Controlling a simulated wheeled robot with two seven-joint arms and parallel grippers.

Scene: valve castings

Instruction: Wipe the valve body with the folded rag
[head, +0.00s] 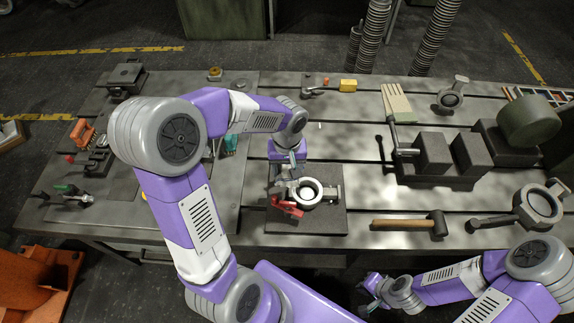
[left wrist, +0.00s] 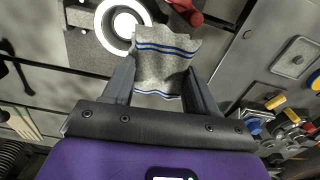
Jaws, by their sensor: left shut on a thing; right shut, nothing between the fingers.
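The valve body (head: 331,192), a grey casting with a round bore, sits on a dark square plate (head: 335,222) on the bench. Its ring (left wrist: 104,22) also shows at the top of the left wrist view. My left gripper (head: 287,172) is just behind and left of the casting, pointing down. It is shut on the folded rag (left wrist: 160,62), grey with blue stripes. The rag's edge is right beside the ring; I cannot tell whether they touch. In the head view the rag is mostly hidden. My right gripper (head: 368,290) is shut and empty, low in front of the bench.
A red clamp (head: 288,206) stands at the casting's left front. A hammer (head: 410,223) and another ring casting (head: 538,205) lie to the right. Small tools lie at the left.

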